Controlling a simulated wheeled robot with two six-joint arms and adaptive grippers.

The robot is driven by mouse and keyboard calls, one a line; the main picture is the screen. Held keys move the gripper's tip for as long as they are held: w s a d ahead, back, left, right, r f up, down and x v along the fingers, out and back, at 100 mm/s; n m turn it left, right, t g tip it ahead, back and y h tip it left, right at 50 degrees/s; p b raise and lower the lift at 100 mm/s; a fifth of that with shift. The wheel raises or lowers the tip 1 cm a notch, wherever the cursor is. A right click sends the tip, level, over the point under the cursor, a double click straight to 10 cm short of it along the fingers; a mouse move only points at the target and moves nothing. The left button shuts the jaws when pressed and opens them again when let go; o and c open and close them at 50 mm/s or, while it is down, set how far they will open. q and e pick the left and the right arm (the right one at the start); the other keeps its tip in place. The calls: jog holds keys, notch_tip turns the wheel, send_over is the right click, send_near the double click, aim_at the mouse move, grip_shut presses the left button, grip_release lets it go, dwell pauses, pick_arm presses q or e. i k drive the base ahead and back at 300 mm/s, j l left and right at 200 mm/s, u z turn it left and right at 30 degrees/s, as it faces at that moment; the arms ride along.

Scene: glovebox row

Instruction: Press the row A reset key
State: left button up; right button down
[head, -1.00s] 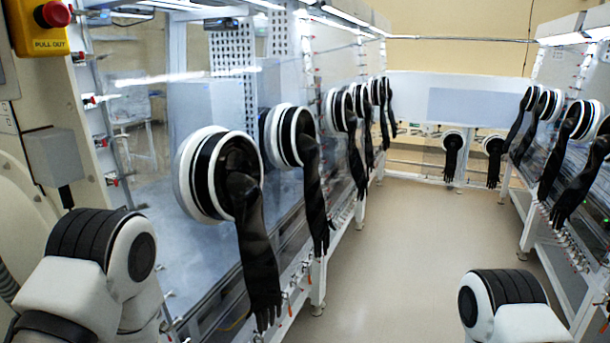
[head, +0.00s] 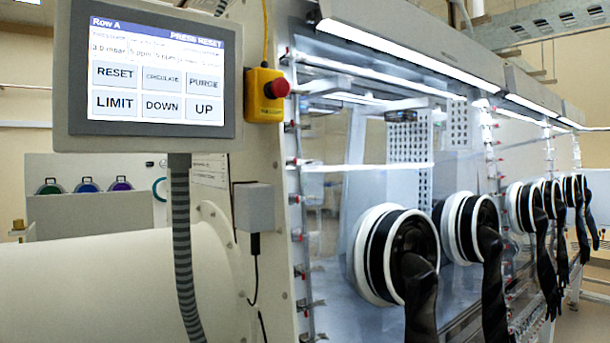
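The row A control panel (head: 148,138) is a grey-framed touchscreen at the upper left of the head view, headed "Row A" with "PRESS RESET" at the top right of the screen. The RESET key (head: 115,75) is the upper left of its keys. Beside it are CIRCULATE (head: 162,77) and PURGE (head: 203,83); LIMIT (head: 114,103), DOWN (head: 161,106) and UP (head: 204,109) lie below. Nothing covers the keys. Neither of my grippers is in view.
A red emergency stop button (head: 277,88) on a yellow box sits just right of the panel. A ribbed conduit (head: 184,250) hangs below the panel. A large white cylinder (head: 110,285) fills the lower left. Black glove ports (head: 400,255) project along the glovebox front.

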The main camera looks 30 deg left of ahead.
aim_at(105, 74)
jog(key=u, duration=1.8)
